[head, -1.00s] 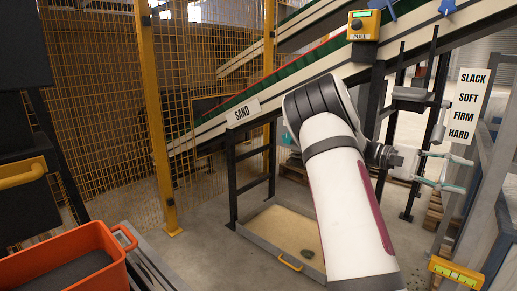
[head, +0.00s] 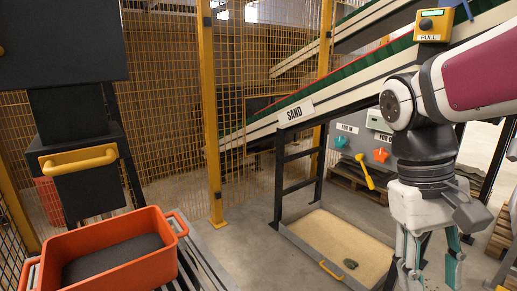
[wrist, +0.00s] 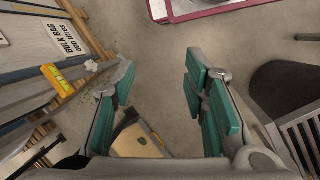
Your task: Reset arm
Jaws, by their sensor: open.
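My gripper (head: 428,262) hangs at the lower right of the head view with its fingers pointing down. Its teal-padded fingers stand apart and nothing is between them. In the wrist view my gripper (wrist: 163,95) is also open and empty, with bare grey floor between the fingers. My arm is folded in from the right side of the head view.
An orange bin (head: 150,258) with dark material stands at lower left. A sand tray (head: 330,237) with a dark lump lies on the floor near the gripper. A conveyor (head: 375,75) slopes behind. A yellow level (wrist: 58,80) shows in the wrist view.

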